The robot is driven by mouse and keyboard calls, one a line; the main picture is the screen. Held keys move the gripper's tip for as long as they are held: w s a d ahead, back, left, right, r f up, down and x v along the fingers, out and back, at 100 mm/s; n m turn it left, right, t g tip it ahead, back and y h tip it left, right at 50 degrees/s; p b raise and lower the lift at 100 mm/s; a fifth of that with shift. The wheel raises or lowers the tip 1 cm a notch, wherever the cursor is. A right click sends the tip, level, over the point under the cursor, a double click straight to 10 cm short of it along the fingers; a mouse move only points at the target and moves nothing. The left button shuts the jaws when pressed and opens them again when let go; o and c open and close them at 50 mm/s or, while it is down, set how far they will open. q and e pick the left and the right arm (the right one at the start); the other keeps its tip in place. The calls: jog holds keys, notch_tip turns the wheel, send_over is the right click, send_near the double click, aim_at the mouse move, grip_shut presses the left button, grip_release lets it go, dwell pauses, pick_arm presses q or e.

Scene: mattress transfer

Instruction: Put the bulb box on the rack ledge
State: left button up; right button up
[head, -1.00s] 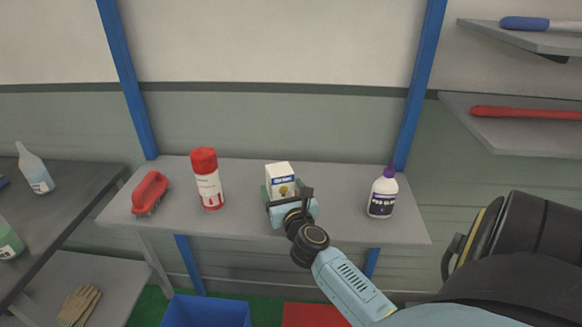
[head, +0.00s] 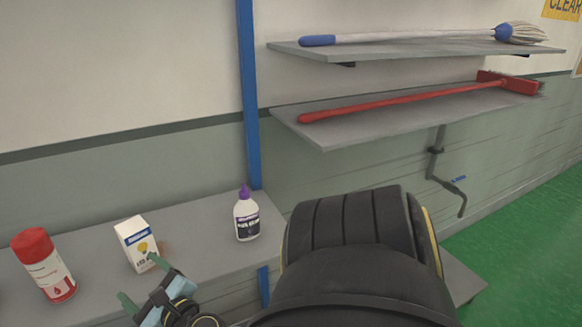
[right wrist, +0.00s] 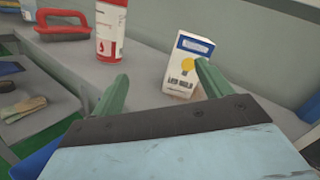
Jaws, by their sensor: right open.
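The bulb box (head: 138,242), white with a blue band and a yellow bulb picture, stands upright on the grey rack ledge (head: 205,212) in the head view. It also shows in the right wrist view (right wrist: 187,64), beyond the fingertips. My right gripper (head: 140,282) is open and empty, in front of the box and apart from it. Its green fingers also show in the right wrist view (right wrist: 160,85), spread wide, with the right one overlapping the box's lower edge in the picture. My left gripper is not in view.
A red-capped can (head: 46,268) stands left of the box and a purple-capped bottle (head: 246,215) to its right. A red brush (right wrist: 63,24) lies farther left. Wall shelves at the right hold a mop (head: 420,37) and a red broom (head: 410,98).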

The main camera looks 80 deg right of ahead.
jog(key=w+a+f+n+y, duration=0.2)
jog(key=a+f+n+y, duration=0.4)
jog(key=a+n, duration=0.65)
jog(key=s+a+f+n+g+y, duration=0.1)
jog(key=s+f+n+g, duration=0.4)
jog(key=f, duration=0.6)
jog(key=s+a+f+n+g+y, duration=0.1)
jog(key=s+f+n, duration=0.2)
jog(key=f+n, duration=0.65)
jog(key=s+f+n+g, duration=0.5)
jog(key=s+f+g, duration=0.1)
jog(key=s+f, duration=1.1)
jog(key=s+d+f+n+g, duration=0.1)
jog(key=s+f+n+g, duration=0.1)
jog(key=s, duration=0.5)
jog(key=s+d+f+n+g+h, duration=0.1)
jog(key=s+f+n+g, duration=0.1)
jog(key=s, duration=0.5)
jog(key=shift+s+d+f+n+g, duration=0.3)
jog(key=shift+s+d+f+n, duration=0.1)
jog(key=shift+f+n, duration=0.35)
